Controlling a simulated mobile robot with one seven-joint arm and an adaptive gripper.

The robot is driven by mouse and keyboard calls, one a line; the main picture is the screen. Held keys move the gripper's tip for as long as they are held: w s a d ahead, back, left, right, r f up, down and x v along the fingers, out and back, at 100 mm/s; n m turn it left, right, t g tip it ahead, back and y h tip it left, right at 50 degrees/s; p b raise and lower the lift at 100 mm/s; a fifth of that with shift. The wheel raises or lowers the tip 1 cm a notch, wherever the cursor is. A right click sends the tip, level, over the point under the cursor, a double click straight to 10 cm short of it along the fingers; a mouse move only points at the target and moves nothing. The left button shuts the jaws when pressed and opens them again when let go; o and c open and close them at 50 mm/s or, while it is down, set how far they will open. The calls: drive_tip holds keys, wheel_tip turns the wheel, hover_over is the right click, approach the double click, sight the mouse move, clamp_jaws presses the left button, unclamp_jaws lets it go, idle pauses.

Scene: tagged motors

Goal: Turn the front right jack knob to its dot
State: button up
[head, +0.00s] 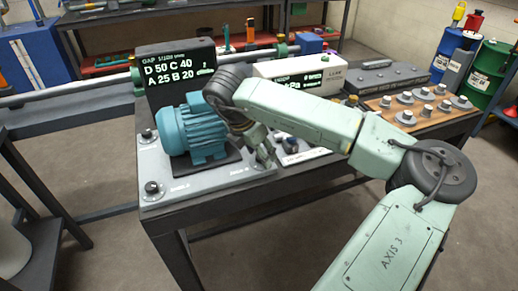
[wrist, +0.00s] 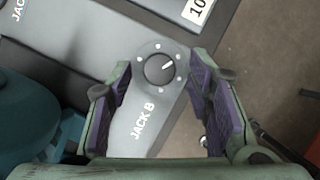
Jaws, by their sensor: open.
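The front right jack knob (wrist: 160,68) is a dark round knob on a grey disc, with "JACK B" printed beside it in the wrist view. Its white pointer line aims up and right. Several pale dots ring it; I cannot tell whether the pointer lines up with one. My gripper (wrist: 158,72) is open, its purple-padded fingers on either side of the knob in the picture; I see no contact.
A teal motor (head: 192,130) stands on the plate, left of my gripper. Another jack knob (head: 152,188) is at the front left. A black display (head: 177,74) behind reads D 50, C 40, A 25, B 20. A wooden block with several metal pegs (head: 420,108) lies to the right.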

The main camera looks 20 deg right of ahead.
drive_tip(key=shift+f, duration=0.2)
clamp_jaws()
idle(0.6)
